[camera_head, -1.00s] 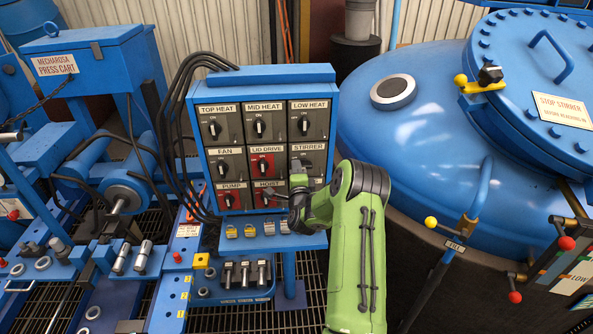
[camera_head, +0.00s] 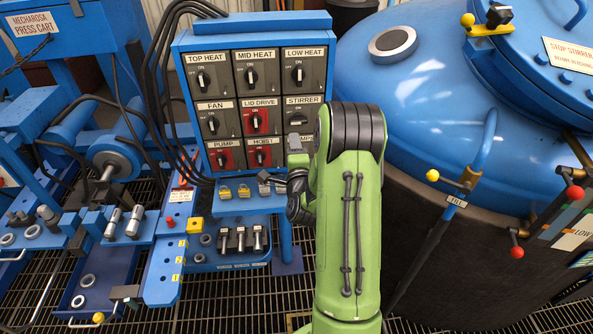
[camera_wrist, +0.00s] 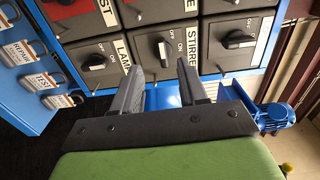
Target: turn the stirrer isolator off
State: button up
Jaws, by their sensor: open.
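The STIRRER isolator (camera_head: 300,113) is a grey switch with a black knob, right column, middle row of the blue panel. Its knob (camera_wrist: 163,52) stands crosswise to the LAMP and LOW HEAT knobs in the wrist view, turned away from the ON direction. My gripper (camera_wrist: 161,88) is open and empty. Its two fingers point at the panel, with the STIRRER knob beyond the gap and apart from them. In the head view my green arm covers most of the gripper and part of the LAMP switch.
The LAMP knob (camera_wrist: 93,62) is left of the fingers and the LOW HEAT knob (camera_wrist: 238,40) right. Tagged padlocks (camera_wrist: 38,80) hang at the far left. A shelf of padlocks (camera_head: 240,200) juts out below the panel.

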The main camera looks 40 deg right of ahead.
jog(key=b+v, duration=0.2)
jog(key=v, duration=0.3)
jog(key=shift+w, duration=0.1)
